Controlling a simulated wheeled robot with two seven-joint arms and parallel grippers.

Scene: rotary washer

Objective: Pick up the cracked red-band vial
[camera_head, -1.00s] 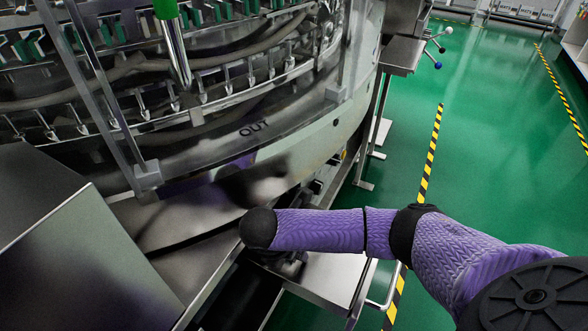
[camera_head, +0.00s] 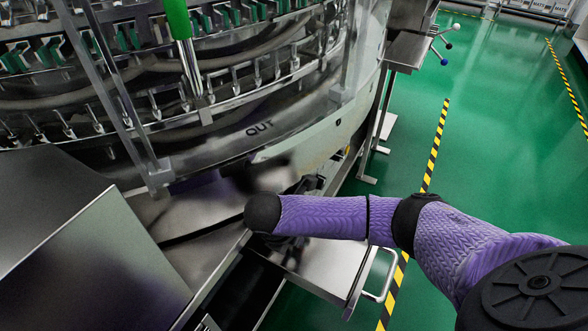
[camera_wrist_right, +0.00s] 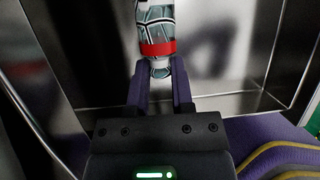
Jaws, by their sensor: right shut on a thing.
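The vial (camera_wrist_right: 155,25) shows in the right wrist view at the top centre. It is clear with dark crack-like lines and has a red band (camera_wrist_right: 157,48) near its lower visible end. My right gripper (camera_wrist_right: 160,78) is shut on it, with a finger on each side of the end just below the band. The vial's far end is cut off by the frame. In the head view my right forearm hides the right gripper and the vial. My left gripper is in neither view.
A metal ledge (camera_head: 325,262) with a handle sits under my right arm. In the wrist view, metal walls (camera_wrist_right: 225,50) stand close around the vial. Green floor (camera_head: 480,130) is free at right.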

